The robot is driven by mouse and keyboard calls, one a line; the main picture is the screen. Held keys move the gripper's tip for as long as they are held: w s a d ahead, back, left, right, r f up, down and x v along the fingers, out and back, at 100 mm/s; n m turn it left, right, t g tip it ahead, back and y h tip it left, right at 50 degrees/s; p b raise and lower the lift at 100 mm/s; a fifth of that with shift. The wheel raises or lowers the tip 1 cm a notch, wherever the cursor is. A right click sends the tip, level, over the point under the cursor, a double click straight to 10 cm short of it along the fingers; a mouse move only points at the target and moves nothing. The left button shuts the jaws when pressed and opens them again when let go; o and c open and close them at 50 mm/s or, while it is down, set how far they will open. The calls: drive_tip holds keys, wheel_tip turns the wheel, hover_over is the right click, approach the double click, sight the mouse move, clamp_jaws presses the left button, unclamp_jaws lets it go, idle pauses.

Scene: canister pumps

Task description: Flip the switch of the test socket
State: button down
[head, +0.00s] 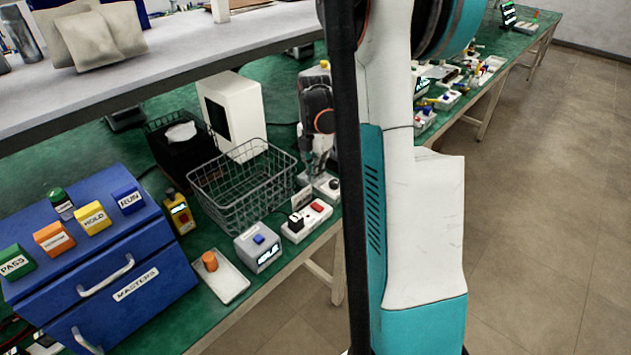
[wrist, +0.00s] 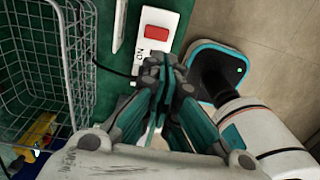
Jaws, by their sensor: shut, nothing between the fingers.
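The test socket is a white block (head: 293,234) near the front edge of the green bench, with a red switch (head: 317,207) and a dark plug-like block on top. In the wrist view its white body (wrist: 174,45) is at the top centre, with the red switch (wrist: 157,27) and an "ON" label beside it. My gripper (head: 316,172) points down behind the socket in the head view. In the wrist view my gripper (wrist: 164,64) is shut and empty, its tips overlapping the picture of the socket's near end. Contact cannot be told.
A wire basket (head: 240,185) stands left of the socket. A grey box with a blue button (head: 258,239) is just left of it. Another white unit (head: 327,186) sits behind. The bench edge (head: 290,259) is close in front, with open floor beyond.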

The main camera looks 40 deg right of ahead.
sight(317, 209)
wheel_tip(317, 209, down, 12)
drive_tip(key=b, duration=0.4)
drive_tip(key=shift+s+f, duration=0.1)
